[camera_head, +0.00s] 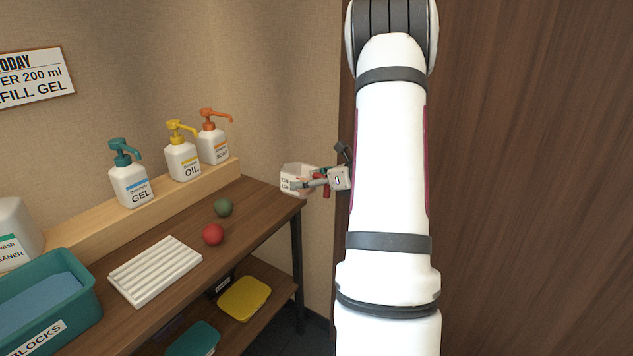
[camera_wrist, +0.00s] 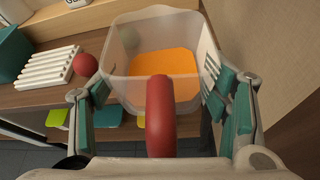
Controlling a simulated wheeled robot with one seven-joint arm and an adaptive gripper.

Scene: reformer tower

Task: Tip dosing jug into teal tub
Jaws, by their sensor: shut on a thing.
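The dosing jug (camera_head: 297,178) is whitish and see-through, with scale marks on its side. My gripper (camera_head: 318,182) is shut on it, off the right end of the table and above its top. In the wrist view the jug (camera_wrist: 121,88) looks nearly upright, with orange contents inside. Its red handle (camera_wrist: 160,115) lies between my gripper's teal-padded fingers (camera_wrist: 160,92). A teal tub (camera_head: 86,308) marked BLOCKS, blue inside, stands on the table at the left. Another teal tub or lid (camera_head: 194,339) is on the lower shelf, partly cut off.
A white ribbed rack (camera_head: 155,270), a red ball (camera_head: 213,234) and a green ball (camera_head: 223,207) are on the table. Pump bottles for gel (camera_head: 131,187), oil (camera_head: 183,162) and another (camera_head: 213,146) stand on a raised ledge. A yellow tub or lid (camera_head: 244,298) is on the lower shelf.

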